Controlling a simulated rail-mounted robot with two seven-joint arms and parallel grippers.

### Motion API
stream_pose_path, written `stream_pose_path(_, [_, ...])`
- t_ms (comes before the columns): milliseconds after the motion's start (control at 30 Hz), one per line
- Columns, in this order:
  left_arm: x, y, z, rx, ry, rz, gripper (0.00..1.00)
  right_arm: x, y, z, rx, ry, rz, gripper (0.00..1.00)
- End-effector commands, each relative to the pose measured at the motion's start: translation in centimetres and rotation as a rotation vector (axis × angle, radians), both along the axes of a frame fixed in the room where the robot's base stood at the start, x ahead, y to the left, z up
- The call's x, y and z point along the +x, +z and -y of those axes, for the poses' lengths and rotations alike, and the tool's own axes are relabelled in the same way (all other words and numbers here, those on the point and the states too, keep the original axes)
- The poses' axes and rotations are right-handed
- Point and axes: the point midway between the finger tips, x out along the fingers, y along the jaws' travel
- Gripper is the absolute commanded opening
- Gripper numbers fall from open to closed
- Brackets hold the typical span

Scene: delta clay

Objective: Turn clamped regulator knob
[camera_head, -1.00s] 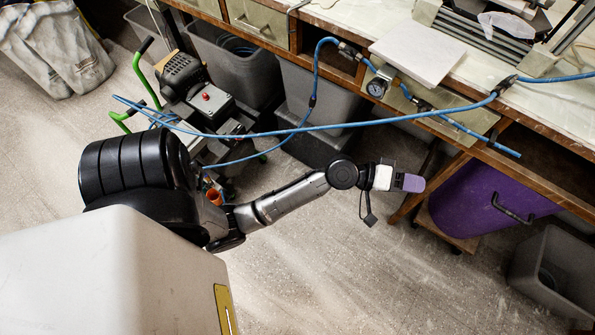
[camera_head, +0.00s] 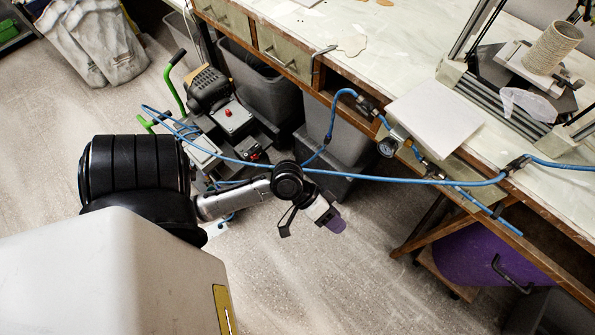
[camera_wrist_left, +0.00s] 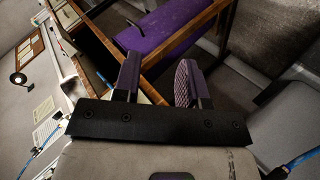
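The regulator's pressure gauge (camera_head: 387,147) sits on the blue-hosed air line along the workbench's front edge in the head view. The regulator knob and the clamp are too small to make out there. My left gripper (camera_head: 336,224) hangs over the floor in front of the bench, below and left of the gauge in the picture and well apart from it. Its purple finger pads point to the lower right. In the left wrist view the two fingers of the left gripper (camera_wrist_left: 158,82) stand apart with nothing between them. My right gripper is in neither view.
A blue hose (camera_head: 345,177) crosses the picture above my left gripper. A compressor cart (camera_head: 222,110) with green handles stands left of the bench (camera_head: 430,60). Grey bins (camera_head: 262,82) and a purple drum (camera_head: 470,250) sit under it. The floor (camera_head: 340,290) in front is open.

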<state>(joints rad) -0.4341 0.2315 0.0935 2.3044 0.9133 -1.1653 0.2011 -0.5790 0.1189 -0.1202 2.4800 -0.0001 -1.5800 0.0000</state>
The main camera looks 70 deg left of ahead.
Motion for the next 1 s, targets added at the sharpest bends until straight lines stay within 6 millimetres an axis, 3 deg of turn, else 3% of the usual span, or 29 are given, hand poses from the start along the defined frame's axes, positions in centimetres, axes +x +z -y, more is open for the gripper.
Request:
stream_pose_path(33, [-1.1, 0.4, -0.1, 0.007, -0.005, -0.026, 0.39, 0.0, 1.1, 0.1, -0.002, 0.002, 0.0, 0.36])
stream_pose_path(200, [-4.1, 0.0, -0.5, 0.027, -0.018, -0.097, 0.39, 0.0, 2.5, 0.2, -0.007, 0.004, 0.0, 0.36])
stream_pose_path(500, [-7.9, -0.5, -0.9, 0.041, -0.029, -0.19, 0.39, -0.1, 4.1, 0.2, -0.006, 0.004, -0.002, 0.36])
stream_pose_path(1000, [-9.3, -0.7, -1.0, 0.041, -0.03, -0.225, 0.39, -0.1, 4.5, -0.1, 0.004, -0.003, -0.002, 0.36])
